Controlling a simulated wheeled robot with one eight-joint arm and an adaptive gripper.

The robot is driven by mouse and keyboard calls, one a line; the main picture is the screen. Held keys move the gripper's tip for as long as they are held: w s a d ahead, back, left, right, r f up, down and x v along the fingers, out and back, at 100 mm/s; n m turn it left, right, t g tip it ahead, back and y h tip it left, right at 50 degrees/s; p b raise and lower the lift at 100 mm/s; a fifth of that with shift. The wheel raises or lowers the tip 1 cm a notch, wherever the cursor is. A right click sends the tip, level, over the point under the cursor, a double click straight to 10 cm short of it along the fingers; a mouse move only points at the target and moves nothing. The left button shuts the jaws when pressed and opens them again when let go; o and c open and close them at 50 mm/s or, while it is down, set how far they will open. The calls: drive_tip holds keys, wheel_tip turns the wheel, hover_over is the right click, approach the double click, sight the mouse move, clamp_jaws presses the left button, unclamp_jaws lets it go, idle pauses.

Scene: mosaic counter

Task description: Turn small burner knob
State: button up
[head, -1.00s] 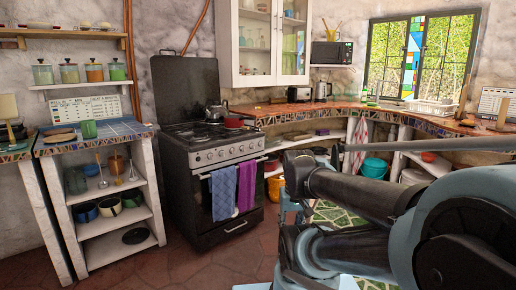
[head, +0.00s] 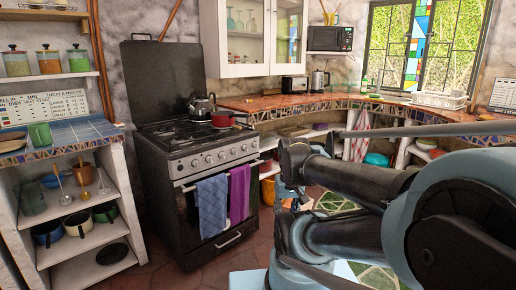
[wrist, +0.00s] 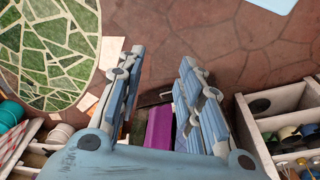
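The black stove (head: 172,85) stands against the wall in the head view, with a row of several small knobs (head: 208,158) along its silver front panel. I cannot tell which knob is for the small burner. In the wrist view my gripper (wrist: 164,70) is open, with its two fingers wide apart and nothing between them. A purple towel (wrist: 158,128) and a dark part of the stove show beyond and below the fingers. No knob is visible in the wrist view. My gripper is apart from the panel; in the head view my arm largely hides it.
A blue towel (head: 211,205) and a purple towel (head: 239,193) hang on the oven handle. A red pot (head: 223,119) and a kettle (head: 201,106) stand on the stove. Open shelves (head: 88,238) are left of it. Tiled floor lies in front; a green mosaic patch (wrist: 42,50) also shows.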

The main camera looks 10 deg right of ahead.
sight(256, 145)
drive_tip(key=shift+o, duration=0.6)
drive_tip(key=shift+w, duration=0.15)
drive_tip(key=shift+o, duration=1.4)
drive_tip(key=shift+s+r, duration=0.15)
drive_tip(key=shift+s, duration=0.1)
drive_tip(key=w+a+r+m+t+y, duration=0.1)
drive_tip(key=w+a+r+m+y, duration=0.2)
drive_tip(key=w, duration=0.6)
drive_tip(key=w+a+r+m+y, duration=0.1)
drive_tip(key=w+a+r+y, duration=0.1)
drive_tip(key=w+r, duration=0.45)
drive_tip(key=w+m+t+y, duration=0.2)
drive_tip(key=w+m+y, duration=0.15)
drive_tip(key=w, duration=1.55)
drive_tip(key=w+d+f+m+t+y, duration=0.1)
drive_tip(key=w+d+f+m+t, duration=0.15)
drive_tip(key=w, duration=0.55)
drive_tip(key=w+d+f+m+t+y, duration=0.1)
drive_tip(key=w+d, duration=0.3)
drive_tip(key=w, duration=0.3)
drive_tip(key=w+d+f+m+t+y, duration=0.2)
drive_tip(key=w+d+f+m+t, duration=0.3)
drive_tip(key=w+d+f, duration=0.5)
drive_tip(key=shift+g, duration=0.25)
drive_tip(key=x, duration=1.1)
drive_tip(key=r+x, duration=0.1)
drive_tip(key=x, duration=0.4)
drive_tip(key=shift+w, duration=0.4)
